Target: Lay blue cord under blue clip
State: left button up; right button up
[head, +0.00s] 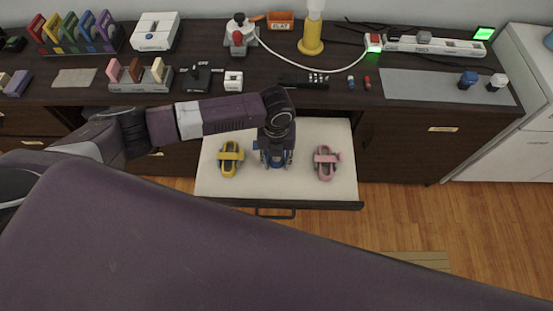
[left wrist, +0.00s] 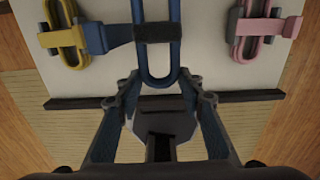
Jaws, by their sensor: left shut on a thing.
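The blue cord (left wrist: 157,62) is a long loop standing out in the left wrist view, above an open drawer. A blue strap, seemingly the blue clip (left wrist: 104,38), reaches left from it, and a dark band crosses the loop. Whether the cord lies under the clip I cannot tell. My left gripper (left wrist: 158,82) is shut on the near end of the blue cord. In the head view the left gripper (head: 275,152) points down over the drawer's middle and hides most of the blue set. My right gripper is in neither view.
A yellow cord set (head: 230,160) lies left and a pink one (head: 326,162) right in the pale drawer (head: 300,190). The dark counter (head: 345,105) behind holds a power strip (head: 435,45), a remote (head: 303,80) and organisers.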

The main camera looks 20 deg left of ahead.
pick_arm(q)
jog(key=shift+r, duration=0.1)
jog(key=shift+f, duration=0.2)
jog(key=shift+f+b, duration=0.35)
jog(key=shift+f, duration=0.3)
jog(key=shift+f+b, duration=1.7)
jog(key=shift+f, duration=1.05)
jog(key=o, duration=1.2)
jog(key=shift+o, duration=0.2)
jog(key=shift+r, duration=0.1)
